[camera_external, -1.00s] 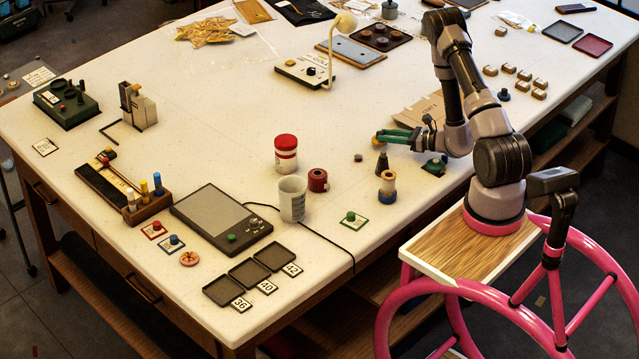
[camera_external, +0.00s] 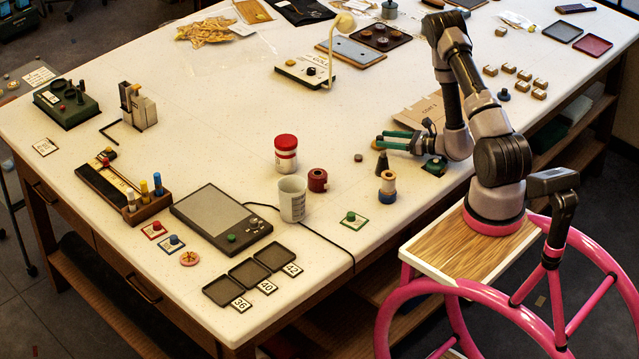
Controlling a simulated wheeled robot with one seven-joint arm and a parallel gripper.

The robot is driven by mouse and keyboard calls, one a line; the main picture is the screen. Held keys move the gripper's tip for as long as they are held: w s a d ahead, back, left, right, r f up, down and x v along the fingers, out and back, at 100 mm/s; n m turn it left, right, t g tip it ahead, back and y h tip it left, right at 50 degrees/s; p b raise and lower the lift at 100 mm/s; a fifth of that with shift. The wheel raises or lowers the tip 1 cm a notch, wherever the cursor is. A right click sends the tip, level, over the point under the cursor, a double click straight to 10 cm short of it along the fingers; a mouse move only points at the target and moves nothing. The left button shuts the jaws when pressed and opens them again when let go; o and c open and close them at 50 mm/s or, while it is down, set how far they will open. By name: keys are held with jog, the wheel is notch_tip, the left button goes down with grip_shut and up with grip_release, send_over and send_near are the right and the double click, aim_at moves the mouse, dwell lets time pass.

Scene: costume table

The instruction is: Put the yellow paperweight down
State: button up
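My gripper (camera_external: 380,141) has green fingers. It points left, low over the right part of the table. Its fingers stand apart and I see nothing between them. I cannot make out a yellow paperweight for certain. A dark green block (camera_external: 434,166) is just below my wrist. A dark cone (camera_external: 382,164) stands in front of the fingers.
A spool (camera_external: 387,187), a red-brown roll (camera_external: 318,180), a white cup (camera_external: 292,199) and a red-lidded jar (camera_external: 286,153) stand nearby. A scale (camera_external: 212,207) and trays (camera_external: 222,290) lie at the front left. The table's middle is mostly clear.

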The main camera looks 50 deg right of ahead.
jog(key=shift+f, duration=0.15)
jog(key=shift+r, duration=0.5)
jog(key=v, duration=1.2)
jog(key=shift+r, duration=0.25)
jog(key=s+a+r+n+g+y, duration=0.3)
jog(key=a+r+n+g+y, duration=0.4)
jog(key=a+r+n+g, duration=0.75)
jog(key=s+a+r+n+t+h, duration=0.2)
jog(key=s+r+n+h, duration=0.1)
jog(key=r, duration=0.3)
jog(key=s+a+r+n+t+h, duration=0.1)
jog(key=s+r+n+t+h, duration=0.1)
jog(key=r, duration=0.5)
jog(key=s+a+r+n+t+h, duration=0.2)
jog(key=s+r+n+h, duration=0.2)
jog(key=r+n+h, duration=0.2)
jog(key=shift+a+r+n, duration=0.35)
jog(key=shift+r+n, duration=0.05)
jog(key=shift+n, duration=0.45)
jog(key=shift+t, duration=0.25)
